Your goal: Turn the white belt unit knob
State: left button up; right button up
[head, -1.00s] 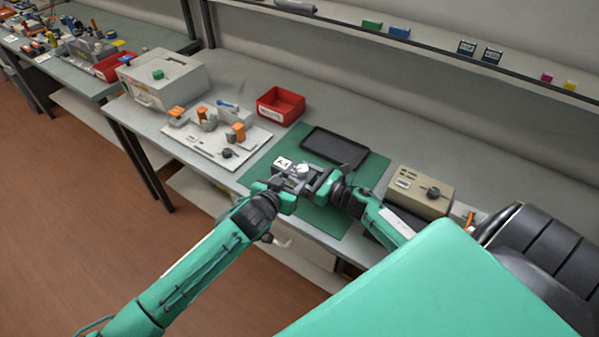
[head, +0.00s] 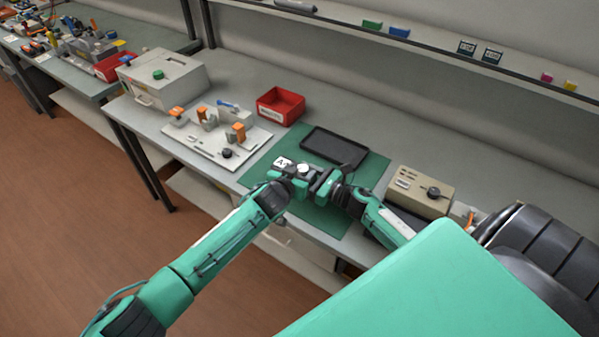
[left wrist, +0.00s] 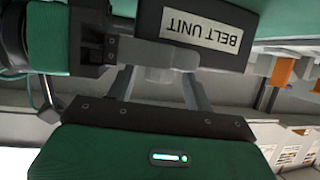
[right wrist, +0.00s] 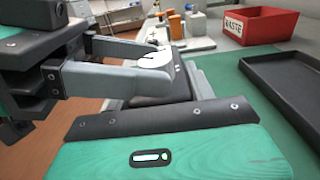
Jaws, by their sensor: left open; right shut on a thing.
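The dark belt unit (head: 285,170) is held above the green mat. Its "BELT UNIT" label (left wrist: 200,30) reads upside down in the left wrist view. Its white knob (head: 303,169) also shows in the right wrist view (right wrist: 156,60). My right gripper (right wrist: 165,85) is shut on the belt unit. My left gripper (left wrist: 158,75) is open, with its two fingers on either side of the pale knob (left wrist: 160,57). I cannot tell whether either finger touches it. In the head view my left gripper (head: 297,183) is partly hidden against the unit.
A black tray (head: 313,152) lies on the green mat (head: 325,217), with a red waste bin (head: 262,108) behind. A white board (head: 195,147) with orange-handled parts is on the left. A beige box (head: 402,195) with a dark knob stands on the right.

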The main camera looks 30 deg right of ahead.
pick_arm(q)
jog(key=c, duration=1)
jog(key=shift+s+d+m+g+h, duration=0.1)
jog(key=shift+d+m+g+h, duration=0.05)
jog(key=shift+m+g+h, duration=0.35)
jog(key=shift+s+d+r+m+g+h, duration=0.1)
jog(key=shift+m+g+h, duration=0.05)
jog(key=shift+m+g, duration=0.35)
jog(key=shift+s+d+m+g+h, duration=0.15)
jog(key=shift+m+g, duration=0.25)
jog(key=shift+g, duration=0.2)
jog(key=shift+o, duration=0.2)
jog(key=shift+w+a+m+g, duration=0.25)
jog(key=shift+w+m+g, duration=0.1)
jog(key=shift+m+g, duration=0.4)
jog(key=shift+w+m+g+h, duration=0.3)
jog(key=shift+m+g, duration=0.35)
jog(key=shift+g, duration=0.2)
jog(key=shift+w+a+m+g, duration=0.1)
jog(key=shift+m+g, duration=0.3)
jog(key=shift+g, duration=0.1)
